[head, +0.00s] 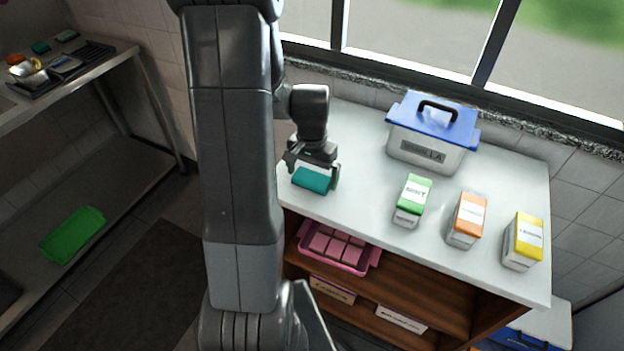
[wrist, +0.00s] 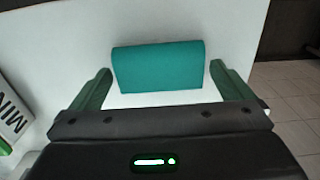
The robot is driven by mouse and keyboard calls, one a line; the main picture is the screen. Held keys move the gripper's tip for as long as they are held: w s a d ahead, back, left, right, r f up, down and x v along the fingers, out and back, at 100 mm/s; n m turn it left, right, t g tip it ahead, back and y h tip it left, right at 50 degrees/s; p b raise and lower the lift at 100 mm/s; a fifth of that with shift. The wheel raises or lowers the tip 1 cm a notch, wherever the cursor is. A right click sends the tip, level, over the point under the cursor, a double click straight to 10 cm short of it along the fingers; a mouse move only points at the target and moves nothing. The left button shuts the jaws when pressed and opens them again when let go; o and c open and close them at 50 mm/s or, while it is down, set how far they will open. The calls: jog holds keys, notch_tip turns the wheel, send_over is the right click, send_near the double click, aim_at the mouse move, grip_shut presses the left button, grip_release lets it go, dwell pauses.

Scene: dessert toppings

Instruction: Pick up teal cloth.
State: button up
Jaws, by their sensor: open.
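The teal cloth (head: 311,180) is a folded block lying on the white counter near its left end. In the wrist view the teal cloth (wrist: 158,66) lies between and just ahead of the two fingers, with white counter showing on both sides of it. My gripper (head: 313,172) is right above and around the cloth in the head view. In the wrist view my gripper (wrist: 160,82) is open, one finger to each side, and no contact with the cloth shows.
On the white counter (head: 370,190) stand a blue-lidded box (head: 430,150), a green mint carton (head: 412,200), an orange carton (head: 466,220) and a yellow carton (head: 522,240). A pink tray (head: 306,240) sits on the shelf below. A metal table (head: 120,62) stands at left.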

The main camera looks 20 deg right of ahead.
aim_at(312, 177)
jog(key=shift+f, duration=0.3)
jog(key=c, duration=0.8)
notch_tip(312, 177, up, 10)
jog(key=shift+r, duration=0.1)
jog(key=shift+o, duration=0.9)
jog(key=shift+c, duration=0.5)
